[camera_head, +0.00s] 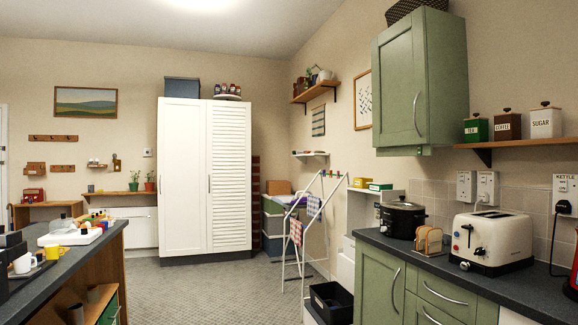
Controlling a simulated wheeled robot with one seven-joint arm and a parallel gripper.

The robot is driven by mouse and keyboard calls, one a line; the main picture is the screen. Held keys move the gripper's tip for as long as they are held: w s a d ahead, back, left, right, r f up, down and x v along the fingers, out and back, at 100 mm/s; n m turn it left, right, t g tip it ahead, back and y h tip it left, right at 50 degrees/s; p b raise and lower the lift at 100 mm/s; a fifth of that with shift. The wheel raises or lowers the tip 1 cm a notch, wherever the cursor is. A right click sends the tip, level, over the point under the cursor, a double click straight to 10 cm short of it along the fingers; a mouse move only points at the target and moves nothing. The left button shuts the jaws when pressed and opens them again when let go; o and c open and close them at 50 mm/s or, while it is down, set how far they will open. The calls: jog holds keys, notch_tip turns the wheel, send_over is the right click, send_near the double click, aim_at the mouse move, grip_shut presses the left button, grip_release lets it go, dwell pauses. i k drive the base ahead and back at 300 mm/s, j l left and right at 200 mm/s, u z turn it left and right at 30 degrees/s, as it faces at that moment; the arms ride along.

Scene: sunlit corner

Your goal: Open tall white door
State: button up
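A tall white cupboard stands against the back wall, left of the centre of the head view. Its left door (182,180) has plain panels and its right door (229,180) has louvred slats. Both doors look shut. A slim upright handle (209,184) shows near the seam between them, at about mid-height. At the far left edge of the view a sliver of another white upright surface (3,160) shows, too little to tell what it is. My gripper is not in view.
Grey floor (215,283) is open before the cupboard. A dark-topped counter (50,285) stands at left; green units with a dark worktop (480,285) stand at right. A clothes airer (303,240) and black bin (332,302) stand right of the open floor.

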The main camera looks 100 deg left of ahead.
aim_at(182, 123)
jog(key=u, duration=3.8)
jog(key=i+l+z, duration=0.65)
jog(key=i+l, duration=0.15)
jog(key=i, duration=0.15)
jog(key=i+l+z, duration=0.2)
jog(key=i+z, duration=0.15)
jog(key=i, duration=0.2)
jog(key=i+u, duration=0.25)
jog(key=i, duration=0.4)
jog(key=i+l+u, duration=0.25)
jog(key=i, duration=0.35)
jog(key=i+j+u, duration=0.15)
jog(key=i+u, duration=0.2)
jog(key=i, duration=0.6)
jog(key=i+l+u, duration=0.1)
jog(key=i+u, duration=0.25)
jog(key=i, duration=2.5)
jog(key=i+u, duration=0.25)
jog(key=i, duration=1.55)
